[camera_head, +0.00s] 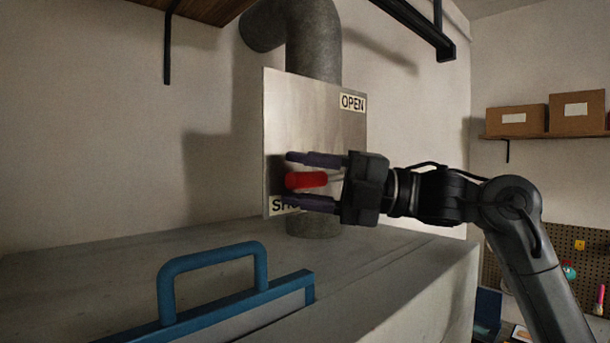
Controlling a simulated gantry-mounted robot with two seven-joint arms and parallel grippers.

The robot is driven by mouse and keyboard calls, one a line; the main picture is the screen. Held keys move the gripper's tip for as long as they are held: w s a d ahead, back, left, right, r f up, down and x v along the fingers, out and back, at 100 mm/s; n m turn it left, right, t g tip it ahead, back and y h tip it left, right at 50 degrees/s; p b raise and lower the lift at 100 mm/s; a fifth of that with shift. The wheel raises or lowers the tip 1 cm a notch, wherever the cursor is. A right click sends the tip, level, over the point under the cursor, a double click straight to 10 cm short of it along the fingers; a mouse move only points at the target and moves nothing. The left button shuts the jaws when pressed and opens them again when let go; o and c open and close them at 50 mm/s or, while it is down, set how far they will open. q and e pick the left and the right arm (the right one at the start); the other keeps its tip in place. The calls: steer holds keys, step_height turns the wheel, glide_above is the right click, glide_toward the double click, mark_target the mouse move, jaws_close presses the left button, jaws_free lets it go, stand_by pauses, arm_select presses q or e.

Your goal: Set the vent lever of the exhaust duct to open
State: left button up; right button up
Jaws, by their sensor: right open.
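The exhaust duct (315,50) is a grey pipe with a bend at the top, rising behind a metal plate (310,110). The plate has an OPEN label (352,102) at its upper right and a partly covered label beginning "SH" (279,205) at its lower left. The vent lever's red handle (306,180) points left, close above the lower-left label. My right gripper (300,180) is open, with one finger above the red handle and one below it. Whether the fingers touch it I cannot tell. The lever's pivot is hidden behind the gripper. My left gripper is not in view.
A pale counter or cabinet top (400,255) lies below the plate. A blue handle frame (215,260) stands up at the front left. A shelf with cardboard boxes (577,112) is on the right wall, above a pegboard (578,245). A black bracket (445,48) hangs overhead.

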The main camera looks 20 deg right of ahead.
steer(key=shift+c, duration=0.5)
jaws_close()
